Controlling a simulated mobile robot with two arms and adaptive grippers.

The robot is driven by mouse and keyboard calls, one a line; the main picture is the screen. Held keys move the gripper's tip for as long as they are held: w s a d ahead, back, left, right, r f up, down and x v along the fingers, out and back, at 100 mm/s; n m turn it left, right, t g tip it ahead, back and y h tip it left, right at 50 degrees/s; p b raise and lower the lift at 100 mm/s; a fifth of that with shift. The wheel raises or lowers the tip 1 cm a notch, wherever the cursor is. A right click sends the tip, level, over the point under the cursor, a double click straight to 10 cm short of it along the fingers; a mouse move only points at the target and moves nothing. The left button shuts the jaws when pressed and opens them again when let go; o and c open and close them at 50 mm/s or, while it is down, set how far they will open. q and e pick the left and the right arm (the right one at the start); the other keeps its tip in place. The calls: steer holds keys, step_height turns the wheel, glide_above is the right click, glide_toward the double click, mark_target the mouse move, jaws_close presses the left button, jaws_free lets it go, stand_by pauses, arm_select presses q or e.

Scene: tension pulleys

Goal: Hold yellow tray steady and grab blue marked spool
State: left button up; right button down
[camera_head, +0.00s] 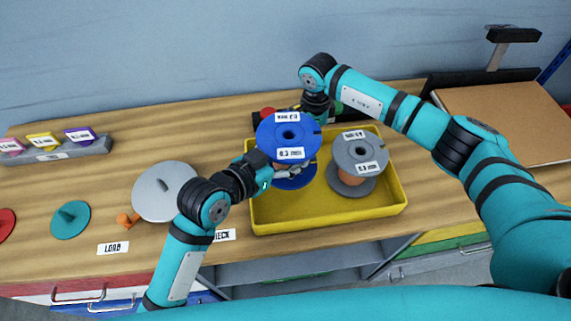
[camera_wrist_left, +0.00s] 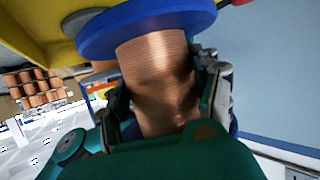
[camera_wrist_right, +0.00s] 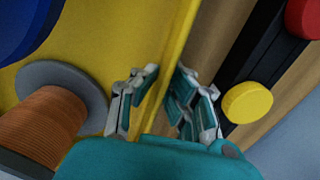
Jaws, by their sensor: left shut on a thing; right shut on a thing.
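The blue-marked spool (camera_head: 270,134) has blue flanges and a copper-wound core (camera_wrist_left: 155,80). It is upright in the left part of the yellow tray (camera_head: 396,190); I cannot tell whether its base touches the tray floor. My left gripper (camera_head: 284,172) reaches in from the left and is shut on the copper winding between the flanges, one finger on each side in the left wrist view (camera_wrist_left: 160,90). My right gripper (camera_wrist_right: 163,98) is shut on the tray's back wall (camera_wrist_right: 180,45). In the head view the right fingertips are hidden behind the blue spool.
A grey spool (camera_head: 345,149) stands in the tray's right part. Left of the tray are a grey disc with a peg (camera_head: 155,190), a teal disc (camera_head: 69,220) and a rack (camera_head: 62,151) with coloured labelled blocks. A red button and a yellow button (camera_wrist_right: 247,102) lie behind the tray.

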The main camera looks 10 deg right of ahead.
arm_select(q)
steer(key=shift+r, duration=1.1)
arm_select(e)
steer(key=c, duration=1.4)
jaws_free()
step_height(320, 180, up, 12)
steer(key=shift+r, duration=0.1)
arm_select(q)
steer(key=shift+f, duration=0.1)
